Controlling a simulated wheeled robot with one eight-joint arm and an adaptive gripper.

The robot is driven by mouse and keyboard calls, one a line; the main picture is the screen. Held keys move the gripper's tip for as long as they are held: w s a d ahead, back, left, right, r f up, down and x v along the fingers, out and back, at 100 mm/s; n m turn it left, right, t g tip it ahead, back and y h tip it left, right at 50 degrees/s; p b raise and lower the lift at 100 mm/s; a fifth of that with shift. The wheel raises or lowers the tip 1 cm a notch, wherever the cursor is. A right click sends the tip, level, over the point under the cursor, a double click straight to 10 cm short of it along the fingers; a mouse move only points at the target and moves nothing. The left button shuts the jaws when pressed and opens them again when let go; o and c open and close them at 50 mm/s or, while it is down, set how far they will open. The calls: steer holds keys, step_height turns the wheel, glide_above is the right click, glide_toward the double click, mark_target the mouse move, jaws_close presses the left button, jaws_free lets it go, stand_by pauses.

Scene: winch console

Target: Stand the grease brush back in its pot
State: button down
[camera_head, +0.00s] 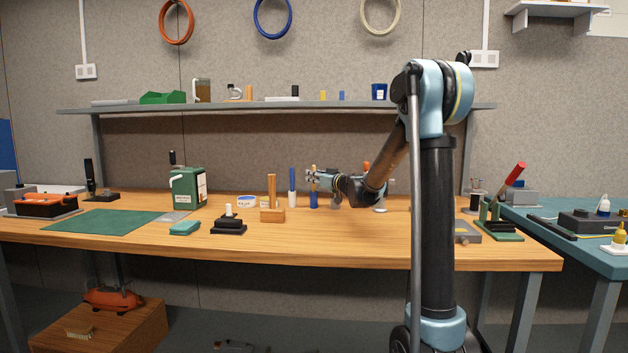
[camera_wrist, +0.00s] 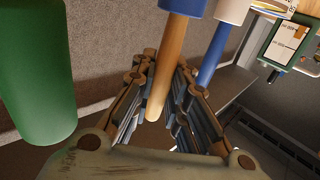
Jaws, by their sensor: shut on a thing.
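My gripper (camera_head: 313,178) is over the back middle of the wooden bench. In the wrist view its fingers (camera_wrist: 155,110) are closed around a wooden handle (camera_wrist: 170,60), which looks like the grease brush's. The handle also shows in the head view (camera_head: 314,168), upright, with a blue cylinder (camera_head: 313,200) at its lower end. The blue part shows in the wrist view (camera_wrist: 185,5). I cannot tell whether it is a pot or part of the brush. Close to its left is a blue stick (camera_head: 292,174) with a white lower part (camera_head: 292,198).
A wooden block with sticks (camera_head: 272,215), a white tub (camera_head: 246,201) and a green canister (camera_head: 188,188) stand to the left. A large green cylinder (camera_wrist: 35,70) is close to my gripper in the wrist view. The bench front is clear near the middle.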

steer(key=shift+f, duration=0.35)
steer(key=c, duration=1.5)
jaws_free()
steer(key=v, duration=1.2)
steer(key=shift+f, duration=0.1)
